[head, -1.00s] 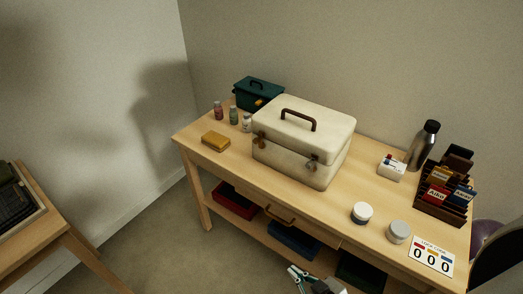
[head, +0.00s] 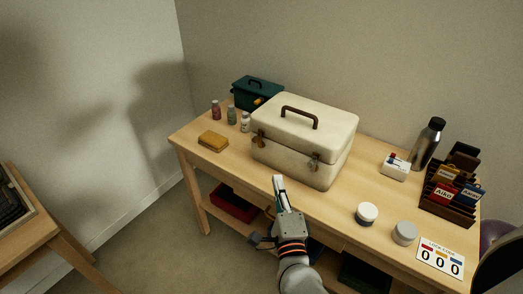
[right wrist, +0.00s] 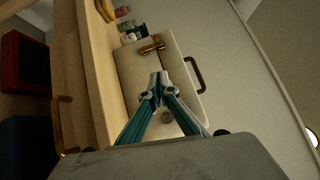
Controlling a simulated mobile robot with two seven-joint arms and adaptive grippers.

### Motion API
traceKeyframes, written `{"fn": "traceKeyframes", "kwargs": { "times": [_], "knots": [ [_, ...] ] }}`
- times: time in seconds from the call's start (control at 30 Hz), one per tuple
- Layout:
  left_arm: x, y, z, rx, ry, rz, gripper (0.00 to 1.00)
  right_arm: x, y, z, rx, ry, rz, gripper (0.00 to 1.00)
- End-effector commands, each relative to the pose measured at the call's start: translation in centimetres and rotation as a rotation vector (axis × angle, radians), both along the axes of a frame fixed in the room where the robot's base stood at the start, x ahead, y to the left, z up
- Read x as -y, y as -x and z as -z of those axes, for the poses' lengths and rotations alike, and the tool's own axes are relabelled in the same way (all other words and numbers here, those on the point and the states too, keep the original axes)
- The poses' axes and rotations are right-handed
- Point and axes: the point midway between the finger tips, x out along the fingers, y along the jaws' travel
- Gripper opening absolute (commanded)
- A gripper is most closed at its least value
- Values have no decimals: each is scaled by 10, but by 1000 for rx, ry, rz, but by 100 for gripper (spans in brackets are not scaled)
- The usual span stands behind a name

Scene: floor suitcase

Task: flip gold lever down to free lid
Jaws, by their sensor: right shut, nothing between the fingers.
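A cream case (head: 290,150) with a brown handle (head: 299,116) stands on the wooden bench with its lid down. Its front has a gold latch on the left (head: 261,137) and a second metal latch on the right (head: 314,160). In the right wrist view, one gold latch (right wrist: 152,46) shows clearly beyond the fingertips. My right gripper (head: 279,181) is shut and empty, in front of the case and below its latches in the head view. The right wrist view shows its fingertips (right wrist: 158,77) together, overlapping the case front; contact cannot be told. My left gripper is out of view.
Two jars (head: 367,214), a steel bottle (head: 427,143) and a card rack (head: 450,190) stand right.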

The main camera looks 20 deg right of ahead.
Motion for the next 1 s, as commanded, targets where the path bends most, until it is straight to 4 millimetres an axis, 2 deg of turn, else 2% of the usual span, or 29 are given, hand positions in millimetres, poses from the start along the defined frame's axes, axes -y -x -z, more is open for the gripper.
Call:
{"fn": "traceKeyframes", "kwargs": {
  "times": [0.23,0.37,0.83,1.0],
  "knots": [
    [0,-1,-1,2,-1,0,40,0,-2,-1,2,4,-1,0],
    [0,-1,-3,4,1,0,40,2,-14,-3,3,5,-2,0],
    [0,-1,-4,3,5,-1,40,17,-101,-12,2,5,-1,0],
    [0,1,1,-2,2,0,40,2,-119,-14,1,3,-2,0]
  ]
}}
